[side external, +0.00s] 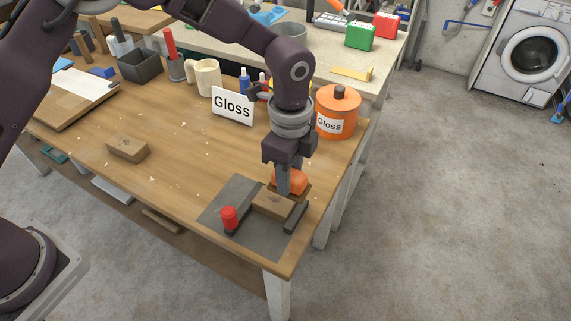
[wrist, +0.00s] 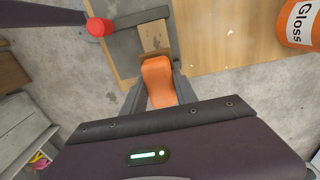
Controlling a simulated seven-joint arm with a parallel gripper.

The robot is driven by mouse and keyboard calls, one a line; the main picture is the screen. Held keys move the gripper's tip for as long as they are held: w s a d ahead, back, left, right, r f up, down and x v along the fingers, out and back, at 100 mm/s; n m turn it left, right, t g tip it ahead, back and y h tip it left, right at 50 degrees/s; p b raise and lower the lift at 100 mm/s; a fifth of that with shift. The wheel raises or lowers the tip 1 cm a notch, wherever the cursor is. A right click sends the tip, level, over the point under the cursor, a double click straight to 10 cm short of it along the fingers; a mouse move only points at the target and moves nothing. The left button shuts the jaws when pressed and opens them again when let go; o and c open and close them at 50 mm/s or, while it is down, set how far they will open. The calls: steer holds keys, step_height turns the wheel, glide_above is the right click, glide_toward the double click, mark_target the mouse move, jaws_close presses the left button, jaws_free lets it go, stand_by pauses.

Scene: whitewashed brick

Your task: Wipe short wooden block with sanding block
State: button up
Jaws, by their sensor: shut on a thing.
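My gripper (side external: 287,184) is shut on the orange grip of the sanding block (side external: 292,181), which has a flat brown base. In the wrist view the sanding block (wrist: 160,82) sits between the two fingers of my gripper (wrist: 158,90). The short wooden block (side external: 272,204) lies on the grey mat (side external: 222,199), between dark stops. In the wrist view the wooden block (wrist: 154,37) shows just beyond the sanding block. The sanding block is at the wooden block's far end in the side view; whether they touch is hard to tell.
A red knob (side external: 229,216) stands by the left stop. Another wooden block (side external: 127,148) lies on the table's left. A white "Gloss" sign (side external: 232,105) and an orange "Gloss" can (side external: 338,112) stand behind my gripper. The table's middle is mostly clear.

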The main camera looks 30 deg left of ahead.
steer(key=shift+f, duration=3.2)
steer(key=shift+a+f, duration=0.3)
steer(key=shift+a, duration=0.4)
jaws_close()
steer(key=shift+a, duration=2.65)
steer(key=shift+d, duration=3.45)
steer(key=shift+a+r, duration=0.1)
steer(key=shift+r, duration=4.05)
